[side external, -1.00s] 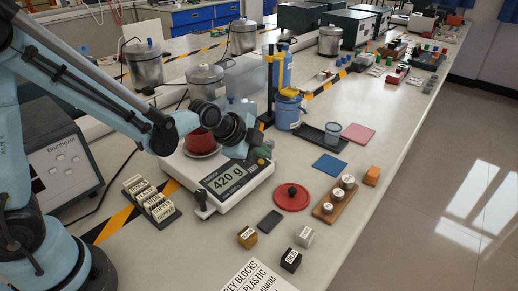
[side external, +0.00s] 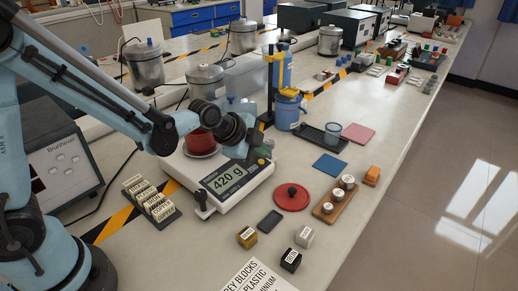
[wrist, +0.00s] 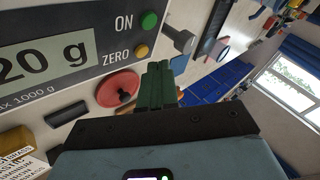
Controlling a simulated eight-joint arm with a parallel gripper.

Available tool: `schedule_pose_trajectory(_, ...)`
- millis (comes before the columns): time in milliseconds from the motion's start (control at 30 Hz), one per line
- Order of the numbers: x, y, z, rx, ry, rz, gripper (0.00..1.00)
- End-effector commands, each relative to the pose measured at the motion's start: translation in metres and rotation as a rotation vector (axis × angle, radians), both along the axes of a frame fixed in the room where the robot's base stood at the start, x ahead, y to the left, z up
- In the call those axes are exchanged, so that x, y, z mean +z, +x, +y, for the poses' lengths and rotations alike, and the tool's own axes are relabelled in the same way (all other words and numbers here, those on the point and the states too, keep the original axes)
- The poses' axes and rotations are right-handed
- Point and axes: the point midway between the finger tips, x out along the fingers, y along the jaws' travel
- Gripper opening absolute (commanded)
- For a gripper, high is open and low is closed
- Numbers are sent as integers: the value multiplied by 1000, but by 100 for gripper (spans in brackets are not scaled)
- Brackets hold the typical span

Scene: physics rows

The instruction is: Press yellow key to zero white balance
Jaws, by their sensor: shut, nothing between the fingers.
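The white balance (side external: 236,194) stands on the bench and its display reads 420 g. A red dish (side external: 201,143) is on its pan, partly behind my arm. In the wrist view the yellow key (wrist: 141,51), labelled ZERO, sits below the green ON key (wrist: 149,20). The yellow key also shows small in the side view (side external: 262,161). My gripper (wrist: 159,68) is shut and empty, its green fingers just beyond the panel's edge beside the yellow key. In the side view it is just above the key end of the balance. I cannot tell whether it touches anything.
A red lidded disc (side external: 292,197), a dark flat piece (side external: 270,220) and several small blocks lie right of the balance.

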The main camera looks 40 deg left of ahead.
Motion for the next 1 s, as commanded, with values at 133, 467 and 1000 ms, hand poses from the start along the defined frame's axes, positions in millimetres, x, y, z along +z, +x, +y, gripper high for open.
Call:
schedule_pose_trajectory(133,0,0,0,0,0,0,0)
schedule_pose_trajectory(467,-2,0,0,0,0,0,0)
schedule_pose_trajectory(1000,-8,0,2,0,0,0,0)
